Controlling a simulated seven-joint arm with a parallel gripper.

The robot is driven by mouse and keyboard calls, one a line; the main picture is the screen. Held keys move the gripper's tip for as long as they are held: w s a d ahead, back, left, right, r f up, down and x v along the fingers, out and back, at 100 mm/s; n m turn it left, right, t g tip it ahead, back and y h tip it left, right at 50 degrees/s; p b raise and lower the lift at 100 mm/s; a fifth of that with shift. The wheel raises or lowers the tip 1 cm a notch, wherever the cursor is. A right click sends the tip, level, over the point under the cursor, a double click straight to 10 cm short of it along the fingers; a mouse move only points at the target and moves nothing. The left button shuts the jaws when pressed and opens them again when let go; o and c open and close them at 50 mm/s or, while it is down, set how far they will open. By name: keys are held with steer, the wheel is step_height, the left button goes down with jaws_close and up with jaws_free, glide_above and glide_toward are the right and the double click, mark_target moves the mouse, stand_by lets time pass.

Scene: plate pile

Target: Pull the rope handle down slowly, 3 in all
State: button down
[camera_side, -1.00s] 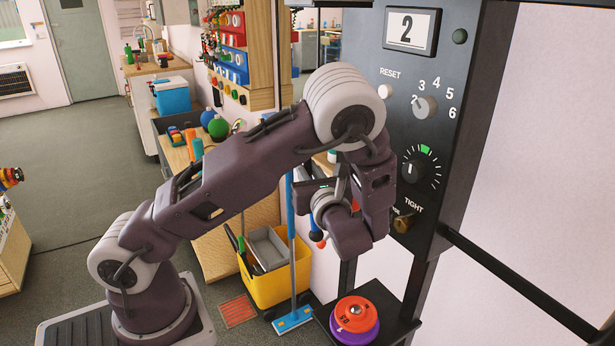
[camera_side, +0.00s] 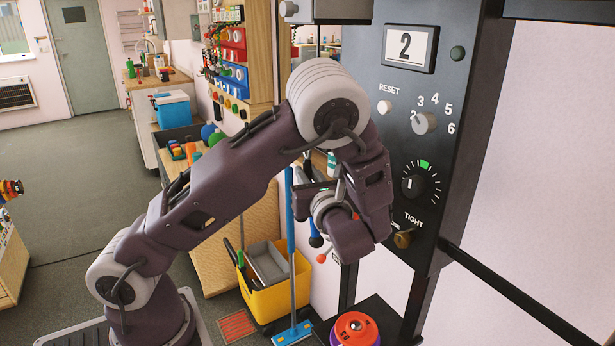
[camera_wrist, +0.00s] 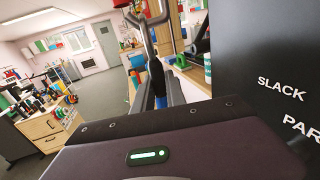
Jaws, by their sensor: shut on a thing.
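The jaw contact is hard to see in both views. The rope itself cannot be clearly made out.
The panel carries a white reset button (camera_side: 384,107), a numbered knob (camera_side: 424,123), a dial with a green mark (camera_side: 413,184) and a brass knob (camera_side: 402,239). Red and purple plates (camera_side: 355,328) sit below. A yellow bin (camera_side: 278,297) stands behind my gripper.

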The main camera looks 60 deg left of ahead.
mark_target(310, 159)
steer(key=shift+r, duration=1)
steer(key=shift+r, duration=1.25)
steer(key=shift+r, duration=1.1)
steer(key=shift+r, duration=0.45)
